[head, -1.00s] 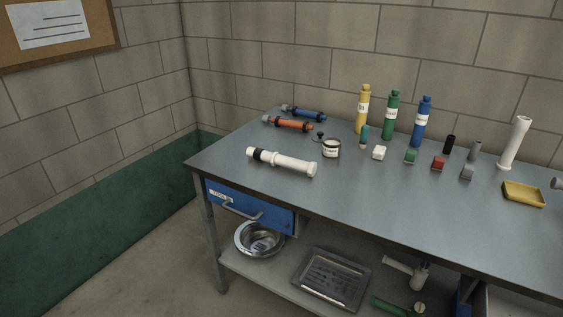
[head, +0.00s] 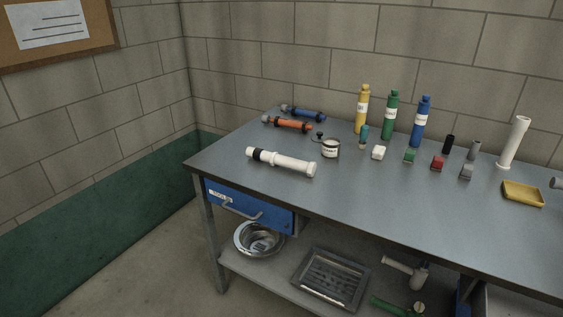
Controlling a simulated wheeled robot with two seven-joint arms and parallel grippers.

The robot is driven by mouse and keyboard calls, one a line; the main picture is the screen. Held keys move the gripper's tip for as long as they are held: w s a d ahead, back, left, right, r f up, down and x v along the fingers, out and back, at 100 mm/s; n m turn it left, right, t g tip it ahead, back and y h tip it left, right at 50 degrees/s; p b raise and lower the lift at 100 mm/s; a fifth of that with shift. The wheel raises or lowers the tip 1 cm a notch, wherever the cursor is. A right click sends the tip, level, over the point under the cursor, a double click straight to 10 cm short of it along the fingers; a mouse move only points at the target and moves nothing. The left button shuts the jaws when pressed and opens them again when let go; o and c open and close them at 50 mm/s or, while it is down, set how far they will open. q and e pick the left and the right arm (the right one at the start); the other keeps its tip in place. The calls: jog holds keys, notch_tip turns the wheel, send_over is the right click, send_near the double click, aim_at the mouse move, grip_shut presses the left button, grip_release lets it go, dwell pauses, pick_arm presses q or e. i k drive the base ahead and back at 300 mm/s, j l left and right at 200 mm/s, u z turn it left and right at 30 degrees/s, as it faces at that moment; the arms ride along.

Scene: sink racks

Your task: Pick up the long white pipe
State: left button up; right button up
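A long white pipe (head: 289,163) with a black band near its left end lies on the left part of the grey workbench (head: 350,190), near the front edge. Another white pipe (head: 514,143) stands upright, slightly tilted in the picture, on a flanged foot at the right of the bench. It cannot be told from the picture alone which of the two is longer. Neither of my grippers shows in the head view.
An orange tool (head: 290,124) and a blue one lie behind the pipe. A labelled tin (head: 330,149) stands close to its right end. Several bottles, small coloured blocks and a yellow tray (head: 523,193) stand further right. The bench front beside the pipe is clear.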

aim_at(274, 160)
jog(key=i+j+z, duration=0.35)
jog(key=i+j, duration=0.2)
jog(key=i+j+z, duration=0.2)
jog(key=j, duration=0.3)
jog(key=i+j+z, duration=0.2)
jog(key=i+j, duration=0.1)
jog(key=j, duration=0.1)
